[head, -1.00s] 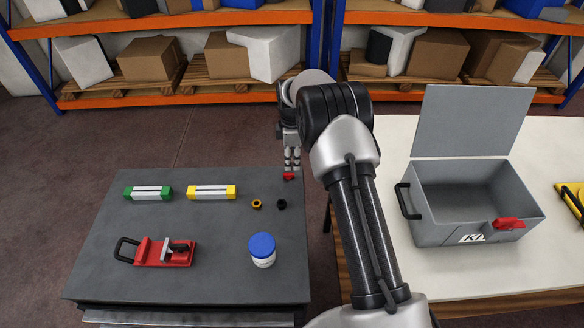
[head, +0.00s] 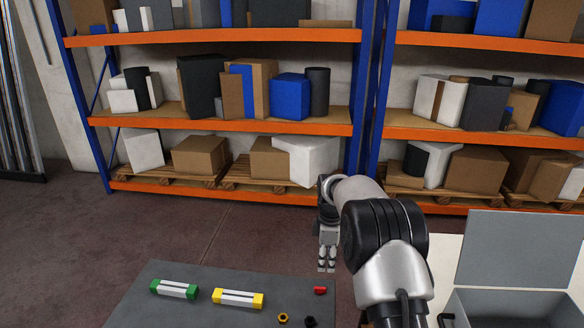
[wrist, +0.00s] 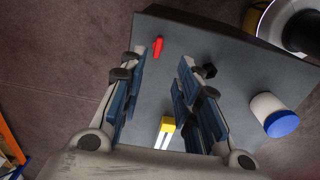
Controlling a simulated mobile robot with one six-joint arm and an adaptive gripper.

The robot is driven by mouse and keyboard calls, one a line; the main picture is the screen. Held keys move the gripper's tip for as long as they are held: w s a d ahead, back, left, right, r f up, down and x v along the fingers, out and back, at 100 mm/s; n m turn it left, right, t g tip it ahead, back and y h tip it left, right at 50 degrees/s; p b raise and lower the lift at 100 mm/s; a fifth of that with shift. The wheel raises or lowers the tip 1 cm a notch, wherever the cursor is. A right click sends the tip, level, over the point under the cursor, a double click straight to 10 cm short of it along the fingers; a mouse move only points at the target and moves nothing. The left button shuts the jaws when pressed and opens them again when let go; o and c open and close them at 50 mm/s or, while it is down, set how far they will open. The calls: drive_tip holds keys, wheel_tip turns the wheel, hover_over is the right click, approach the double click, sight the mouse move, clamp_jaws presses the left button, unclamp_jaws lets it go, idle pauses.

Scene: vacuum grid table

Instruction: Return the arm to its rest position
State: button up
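My gripper (head: 327,265) hangs pointing down beyond the far right corner of the dark grey table (head: 150,308) in the head view. In the wrist view my gripper (wrist: 155,95) has its two fingers wide apart with nothing between them. It is above the table and clear of the things on it. A small red part (head: 320,290) lies near the table's far right corner, just below and left of the gripper in the head view; it also shows in the wrist view (wrist: 158,46).
A blue-lidded jar (wrist: 273,115) shows in the wrist view. An open grey case (head: 520,250) stands right. Shelves (head: 220,110) stand behind.

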drive_tip(key=s+r+m+t, duration=0.1)
drive_tip(key=s+r+m, duration=0.3)
drive_tip(key=s+r, duration=0.6)
drive_tip(key=s+r+m+t, duration=0.1)
drive_tip(key=s+r+m, duration=0.3)
drive_tip(key=s+r, duration=0.65)
drive_tip(key=s+a+r+m+t, duration=0.1)
drive_tip(key=s+m, duration=0.6)
drive_tip(key=s, duration=1.3)
drive_tip(key=shift+s+m+t, duration=0.15)
drive_tip(key=shift+m+t, duration=0.25)
drive_tip(key=shift+t, duration=0.4)
drive_tip(key=shift+a+r, duration=0.1)
